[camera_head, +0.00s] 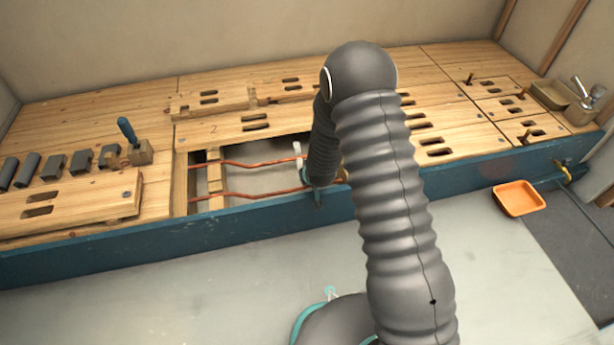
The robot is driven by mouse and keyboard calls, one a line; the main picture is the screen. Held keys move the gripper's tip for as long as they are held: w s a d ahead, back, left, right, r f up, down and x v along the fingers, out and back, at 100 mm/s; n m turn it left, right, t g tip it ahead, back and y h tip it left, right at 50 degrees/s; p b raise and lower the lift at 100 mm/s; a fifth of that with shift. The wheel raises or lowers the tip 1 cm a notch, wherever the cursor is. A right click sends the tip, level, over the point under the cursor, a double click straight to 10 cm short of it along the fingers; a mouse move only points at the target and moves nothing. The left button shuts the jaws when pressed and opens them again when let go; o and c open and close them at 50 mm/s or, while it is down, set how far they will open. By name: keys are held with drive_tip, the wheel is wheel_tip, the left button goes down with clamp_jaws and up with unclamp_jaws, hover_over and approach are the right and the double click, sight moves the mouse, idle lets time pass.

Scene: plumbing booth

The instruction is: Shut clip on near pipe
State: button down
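Two copper pipes run left to right across an opening in the wooden floor. The near pipe (250,195) lies by the opening's front edge; the far pipe (250,164) lies behind it. My arm comes down over the opening's right part. My gripper (317,194) is low at the near pipe, by the blue front edge; its fingers are mostly hidden or too small to tell open from shut. A small white part (298,150) stands upright near the far pipe, left of my arm; I cannot tell whether it is a clip. No clip on the near pipe can be made out.
A wooden crosspiece (215,178) spans the opening's left end. A wooden block holding a blue-handled tool (127,130) and several grey blocks stand at left. An orange tray (519,198) is at right. The blue front board (100,246) borders the platform.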

drive_tip(key=shift+s, duration=0.1)
idle(0.5)
drive_tip(key=c, duration=1)
unclamp_jaws()
drive_tip(key=shift+r, duration=0.1)
drive_tip(key=v, duration=1.2)
drive_tip(key=shift+s+d, duration=0.1)
drive_tip(key=shift+d, duration=0.05)
